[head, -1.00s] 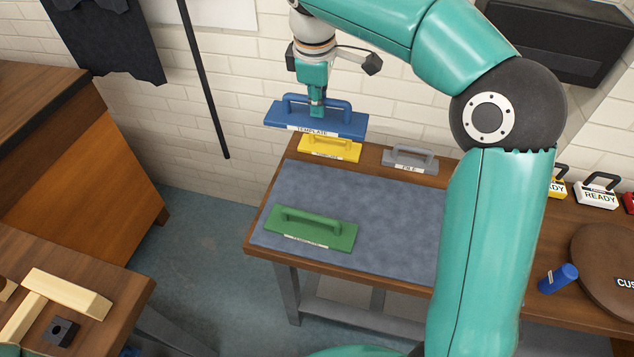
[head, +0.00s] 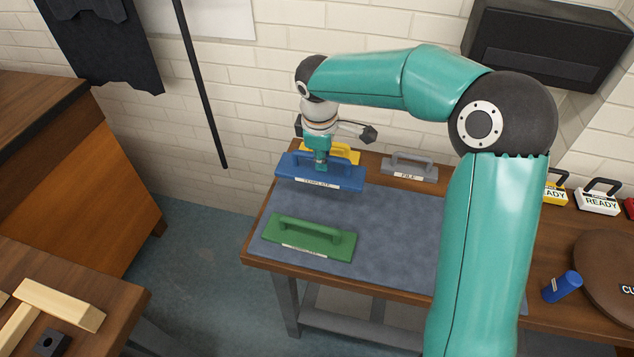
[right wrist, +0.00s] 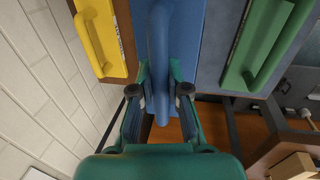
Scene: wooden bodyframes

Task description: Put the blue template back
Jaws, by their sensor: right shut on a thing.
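The blue template (head: 345,180) is a flat plate with a handle on top and a white label along its front edge. It is at the back left of the grey mat (head: 385,225), in front of the yellow template (head: 345,154). My right gripper (head: 320,167) is shut on its handle from above. In the right wrist view the fingers (right wrist: 160,100) close on both sides of the blue handle (right wrist: 161,45). I cannot tell whether the plate touches the mat. My left gripper is not in view.
A green template (head: 312,237) lies on the mat's front left. A grey file block (head: 410,167) stands at the back edge, right of the yellow one. A blue cylinder (head: 562,287) and a brown round disc (head: 605,270) are at the right. The mat's middle is clear.

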